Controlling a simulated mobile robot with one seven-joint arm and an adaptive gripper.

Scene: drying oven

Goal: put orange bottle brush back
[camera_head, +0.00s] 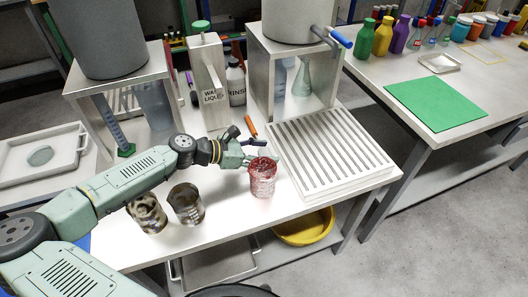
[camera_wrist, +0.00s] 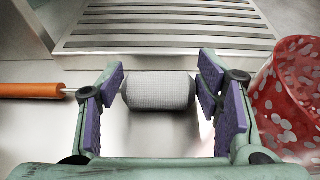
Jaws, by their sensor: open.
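The orange bottle brush lies on the white table; its orange handle shows in the head view (camera_head: 250,127) and at the left in the wrist view (camera_wrist: 32,90). Its pale grey cylindrical head (camera_wrist: 160,91) lies between my gripper's two purple-padded fingers. My gripper (camera_wrist: 163,100) is open, with a gap visible at the right finger. In the head view my gripper (camera_head: 252,153) is low over the table, and it partly hides the brush.
A red-spotted beaker (camera_head: 262,180) stands close to my gripper's right finger, also in the wrist view (camera_wrist: 290,95). A ribbed drain board (camera_head: 328,150) lies to the right. Two stained beakers (camera_head: 186,205) stand at the front left. A waste-liquid box (camera_head: 207,80) stands behind.

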